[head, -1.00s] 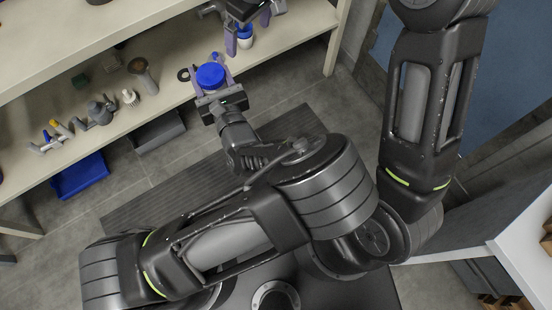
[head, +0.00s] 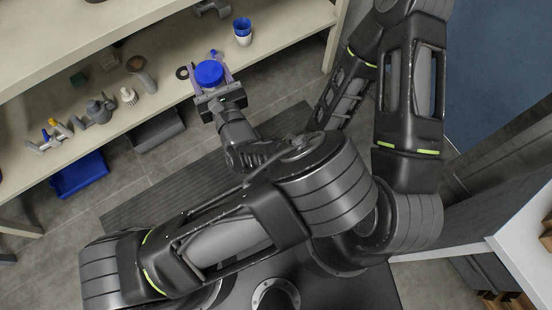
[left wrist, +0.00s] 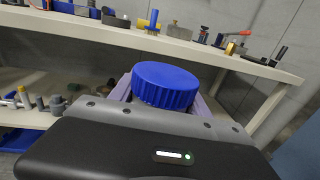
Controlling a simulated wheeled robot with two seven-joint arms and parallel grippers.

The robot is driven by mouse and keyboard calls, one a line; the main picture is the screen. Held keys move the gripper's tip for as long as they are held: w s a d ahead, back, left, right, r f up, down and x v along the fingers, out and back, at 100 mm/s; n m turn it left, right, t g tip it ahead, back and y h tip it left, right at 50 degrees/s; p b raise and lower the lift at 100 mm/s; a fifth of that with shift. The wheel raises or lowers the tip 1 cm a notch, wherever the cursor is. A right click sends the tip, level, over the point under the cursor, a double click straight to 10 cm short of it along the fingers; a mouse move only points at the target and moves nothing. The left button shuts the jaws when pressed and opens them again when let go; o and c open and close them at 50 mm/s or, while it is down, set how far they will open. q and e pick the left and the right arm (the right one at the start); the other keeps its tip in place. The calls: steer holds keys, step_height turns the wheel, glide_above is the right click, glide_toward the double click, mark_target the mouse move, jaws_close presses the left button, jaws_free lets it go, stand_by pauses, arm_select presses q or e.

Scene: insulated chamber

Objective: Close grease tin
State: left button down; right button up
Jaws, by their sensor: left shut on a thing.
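A round blue ribbed lid (head: 210,73) is between the fingers of my left gripper (head: 211,82), at the front edge of the shelf. My left gripper is shut on this blue-lidded thing, with one pale purple finger on each side. A small white and blue cup (head: 242,32) stands on the shelf further back to the right. My right gripper is not in view.
The pale shelf (head: 285,30) holds a black ring (head: 182,73), a grey handled tool (head: 142,73), a white ribbed piece (head: 128,96) and several fittings to the left. A blue tray (head: 80,174) is below. The shelf right of the cup is clear.

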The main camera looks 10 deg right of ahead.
arm_select(q)
steer(key=s+a+r+n+g+y, duration=0.1)
steer(key=a+y, duration=0.4)
steer(key=a, duration=1)
steer(key=s+r+n, duration=0.1)
steer(key=n, duration=0.1)
steer(key=shift+a+n+g, duration=0.25)
steer(key=shift+n+g, duration=0.05)
steer(key=shift+g, duration=0.1)
